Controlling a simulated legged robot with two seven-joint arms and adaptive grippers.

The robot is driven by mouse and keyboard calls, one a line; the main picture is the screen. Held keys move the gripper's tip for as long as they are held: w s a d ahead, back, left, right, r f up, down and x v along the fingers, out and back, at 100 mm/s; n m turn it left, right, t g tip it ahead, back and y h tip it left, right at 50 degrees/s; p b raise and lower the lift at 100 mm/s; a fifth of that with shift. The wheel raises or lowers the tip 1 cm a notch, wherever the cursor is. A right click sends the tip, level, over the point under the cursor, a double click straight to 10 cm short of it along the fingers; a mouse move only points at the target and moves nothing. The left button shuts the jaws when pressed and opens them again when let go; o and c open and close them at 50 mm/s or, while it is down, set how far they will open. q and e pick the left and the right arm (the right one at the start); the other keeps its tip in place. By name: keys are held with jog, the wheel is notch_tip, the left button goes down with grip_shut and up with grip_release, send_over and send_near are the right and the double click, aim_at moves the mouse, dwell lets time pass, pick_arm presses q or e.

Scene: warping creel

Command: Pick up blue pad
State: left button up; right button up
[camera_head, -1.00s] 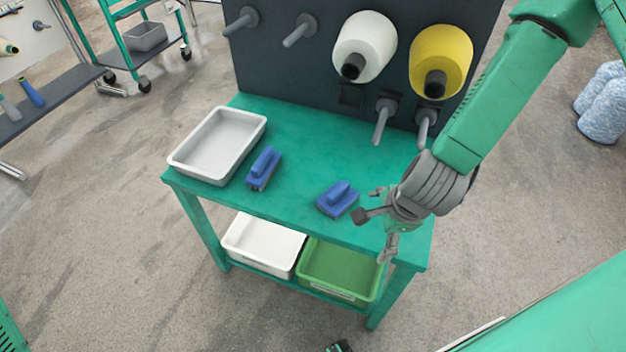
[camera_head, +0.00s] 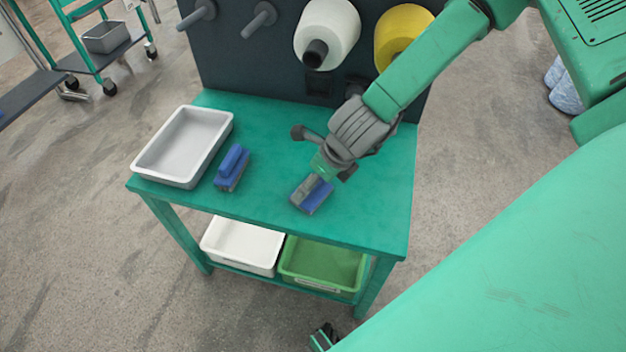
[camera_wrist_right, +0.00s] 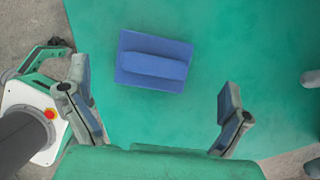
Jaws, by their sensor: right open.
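One blue pad (camera_head: 317,197) with a raised handle lies on the green table (camera_head: 265,199). In the right wrist view the same pad (camera_wrist_right: 153,60) lies flat with its handle upward, ahead of the fingertips and between their lines. A second blue pad (camera_head: 232,168) lies farther left, beside the grey tray. My right gripper (camera_head: 322,160) is over the nearer pad and partly hides it in the head view. In the wrist view my right gripper (camera_wrist_right: 155,85) is wide open and empty, its fingers apart from the pad. My left gripper is not identifiable.
A grey tray (camera_head: 139,167) stands at the table's left end. A dark panel with pegs, a white cone (camera_head: 340,30) and a yellow cone (camera_head: 392,40) rises behind. White (camera_head: 240,262) and green (camera_head: 318,283) bins sit below. The table's right part is clear.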

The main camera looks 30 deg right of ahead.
jog(key=x, duration=0.2)
jog(key=a+b+x, duration=0.1)
jog(key=x, duration=0.1)
jog(key=shift+w+f, duration=0.1)
jog(key=shift+f, duration=0.15)
jog(key=shift+w+a, duration=0.1)
jog(key=shift+a, duration=0.05)
pick_arm(q)
jog(key=shift+a+f, duration=0.6)
jog(key=shift+f, duration=0.35)
